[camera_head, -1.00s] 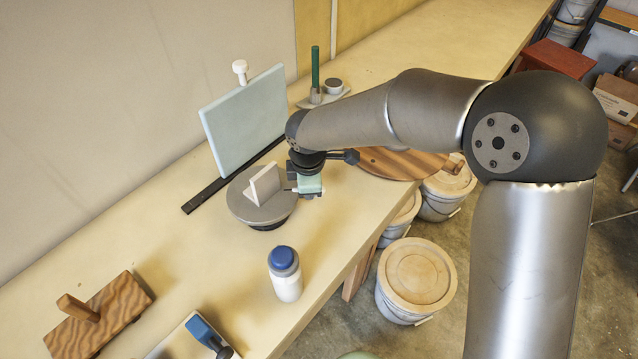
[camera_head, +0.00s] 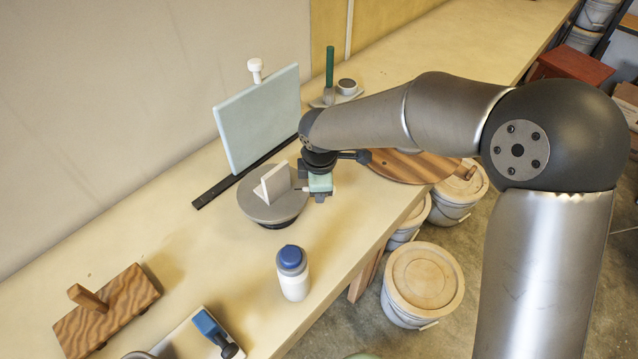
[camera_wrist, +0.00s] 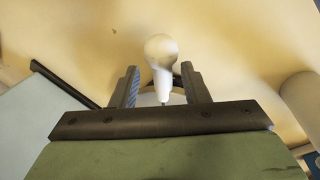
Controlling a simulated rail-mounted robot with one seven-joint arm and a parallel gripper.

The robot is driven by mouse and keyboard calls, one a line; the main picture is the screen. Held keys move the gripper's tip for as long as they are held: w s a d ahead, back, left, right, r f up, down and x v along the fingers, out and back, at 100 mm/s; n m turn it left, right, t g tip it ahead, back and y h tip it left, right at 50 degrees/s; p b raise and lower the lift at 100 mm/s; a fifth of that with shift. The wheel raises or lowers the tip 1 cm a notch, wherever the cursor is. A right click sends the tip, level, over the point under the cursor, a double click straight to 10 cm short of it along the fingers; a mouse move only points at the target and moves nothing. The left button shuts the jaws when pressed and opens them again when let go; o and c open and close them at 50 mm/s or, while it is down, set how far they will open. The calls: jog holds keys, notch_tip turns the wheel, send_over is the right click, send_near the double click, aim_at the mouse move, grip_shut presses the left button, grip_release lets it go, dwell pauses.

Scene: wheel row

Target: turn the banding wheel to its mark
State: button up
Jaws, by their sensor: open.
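The banding wheel (camera_head: 258,210) is a grey round disc on a dark base, on the bench in front of a pale blue panel. A white upright piece (camera_head: 275,183) stands on its top. My gripper (camera_head: 301,188) is at the right side of the wheel, close to the upright piece. In the wrist view my gripper (camera_wrist: 164,90) is open. A pale, round-ended thing (camera_wrist: 161,50) shows between its fingers; I cannot tell whether it is the upright piece. Contact is not clear. I cannot make out a mark on the wheel.
The pale blue panel (camera_head: 258,115) stands behind the wheel, with a black rail (camera_head: 220,189) at its foot. A white bottle with a blue cap (camera_head: 293,275) stands in front. A striped round board (camera_head: 410,166) lies to the right.

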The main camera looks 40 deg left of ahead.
notch_tip(320, 180, up, 17)
jog(key=s+d, duration=0.2)
jog(key=shift+s, duration=0.35)
jog(key=shift+d, duration=0.1)
jog(key=w+d+f+m+h, duration=0.15)
jog(key=d+m, duration=0.45)
jog(key=d, duration=0.7)
jog(key=w+d+f+m+h, duration=0.15)
jog(key=d+m, duration=0.45)
jog(key=d, duration=0.6)
jog(key=s+d+f+m+y, duration=0.1)
jog(key=s+d+f+m, duration=0.1)
jog(key=s+d+m, duration=0.3)
jog(key=s+d+f+m+g, duration=0.1)
jog(key=s+d+f+m, duration=0.1)
jog(key=s+d+m, duration=0.3)
jog(key=d+m, duration=0.3)
jog(key=d, duration=0.4)
jog(key=shift+s+f+m+y, duration=0.15)
jog(key=shift+f+m+y, duration=0.15)
jog(key=shift+f+y, duration=0.1)
